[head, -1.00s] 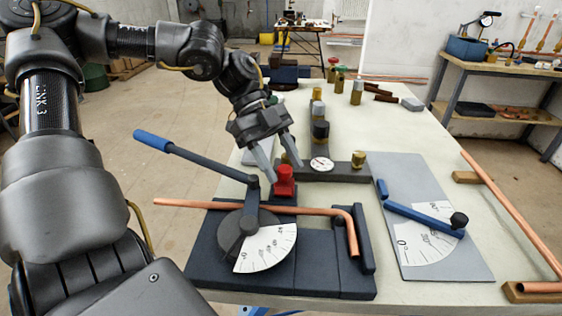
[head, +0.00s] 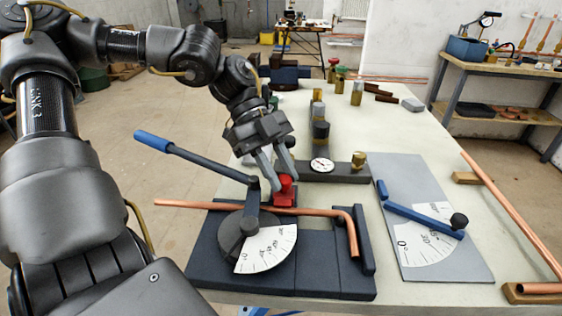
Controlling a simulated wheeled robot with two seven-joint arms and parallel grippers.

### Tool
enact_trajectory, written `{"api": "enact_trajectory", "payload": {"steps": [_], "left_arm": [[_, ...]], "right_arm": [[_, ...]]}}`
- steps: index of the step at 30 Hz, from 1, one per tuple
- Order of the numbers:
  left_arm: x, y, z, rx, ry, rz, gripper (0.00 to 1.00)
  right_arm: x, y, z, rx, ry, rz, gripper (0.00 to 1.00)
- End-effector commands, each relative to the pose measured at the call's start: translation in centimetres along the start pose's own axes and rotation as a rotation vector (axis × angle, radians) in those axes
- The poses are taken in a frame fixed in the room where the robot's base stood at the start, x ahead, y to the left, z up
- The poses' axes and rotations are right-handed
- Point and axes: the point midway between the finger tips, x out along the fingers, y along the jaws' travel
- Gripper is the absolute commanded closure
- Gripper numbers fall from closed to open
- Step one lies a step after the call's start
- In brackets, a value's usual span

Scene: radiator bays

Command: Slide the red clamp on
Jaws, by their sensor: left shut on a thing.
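The red clamp (head: 284,198) sits on the dark bender base (head: 215,265), just behind the bent copper pipe (head: 310,211). My left gripper (head: 283,183) comes down from behind, with its two fingers on either side of the clamp's upper part. It is shut on the clamp. The pipe lies across the bender past the round former with its white angle scale (head: 266,250), and its right end bends toward the front. Whether the clamp touches the pipe cannot be told. My right gripper is not in view.
The bender's lever with a blue grip (head: 152,141) sticks out to the left, close to my left arm. A grey plate (head: 430,255) with a blue pointer lies to the right. A dark manifold with a gauge (head: 322,165) stands behind the clamp.

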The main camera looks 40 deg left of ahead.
Motion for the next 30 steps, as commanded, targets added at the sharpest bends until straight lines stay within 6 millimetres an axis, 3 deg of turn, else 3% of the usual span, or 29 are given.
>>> {"api": "enact_trajectory", "payload": {"steps": [10,11,15,25,30], "left_arm": [[0.5,0.7,-0.4,0.001,0.001,0.007,1.00],[0.5,0.7,-0.4,0.001,0.001,0.008,0.69],[0.5,0.6,-0.3,0.001,0.001,0.006,0.51],[0.1,0.5,-0.4,0.001,0.000,0.002,0.51],[-2.4,0.4,-0.5,0.002,0.001,-0.003,0.51]], "right_arm": [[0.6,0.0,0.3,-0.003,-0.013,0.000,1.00],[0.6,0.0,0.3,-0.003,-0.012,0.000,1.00],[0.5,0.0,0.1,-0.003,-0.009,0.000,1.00],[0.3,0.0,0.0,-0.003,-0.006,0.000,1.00],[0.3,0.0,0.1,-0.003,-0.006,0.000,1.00]]}}
